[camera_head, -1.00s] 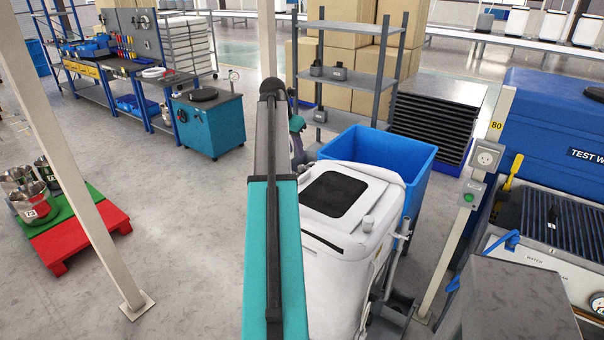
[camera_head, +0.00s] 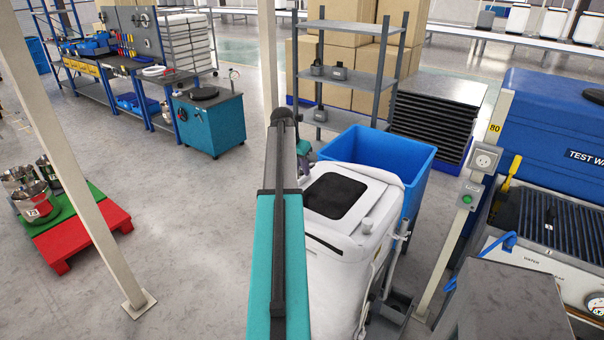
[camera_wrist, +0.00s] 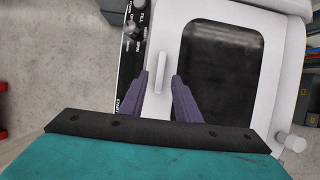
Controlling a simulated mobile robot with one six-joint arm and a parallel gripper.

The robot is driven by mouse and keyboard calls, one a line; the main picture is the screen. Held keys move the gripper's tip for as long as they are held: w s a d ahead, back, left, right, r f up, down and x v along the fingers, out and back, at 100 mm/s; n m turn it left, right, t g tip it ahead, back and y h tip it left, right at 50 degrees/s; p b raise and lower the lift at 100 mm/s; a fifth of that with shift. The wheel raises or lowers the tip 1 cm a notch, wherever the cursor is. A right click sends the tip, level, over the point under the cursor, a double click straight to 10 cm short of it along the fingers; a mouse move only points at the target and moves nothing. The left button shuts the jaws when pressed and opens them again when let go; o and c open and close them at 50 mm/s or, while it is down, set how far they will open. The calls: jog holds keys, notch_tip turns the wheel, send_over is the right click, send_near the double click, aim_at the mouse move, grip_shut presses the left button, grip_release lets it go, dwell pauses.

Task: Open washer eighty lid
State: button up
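The washer (camera_head: 345,252) is a white top-loading machine beside the post marked 80 (camera_head: 494,128). Its lid (camera_head: 372,196), with a dark window, lies shut; the lid (camera_wrist: 252,135) also shows in the wrist view. A slim white handle (camera_wrist: 160,72) runs along the lid's left edge, near the black control panel (camera_wrist: 130,70). My gripper (camera_wrist: 161,76) is open, with one purple finger on each side of the handle in the picture. I see no contact and cannot tell the height gap. In the head view my arm mostly hides the gripper (camera_head: 303,148).
A blue bin (camera_head: 415,185) stands right behind the washer, and a grey shelf (camera_head: 352,80) beyond it. A test bench (camera_head: 545,215) and post are at the right. A red and green pallet (camera_head: 85,235) lies at the far left.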

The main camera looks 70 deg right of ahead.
aim_at(303, 176)
jog(key=shift+p+x, duration=0.5)
jog(key=shift+x, duration=1.55)
jog(key=shift+c, duration=0.2)
grip_shut()
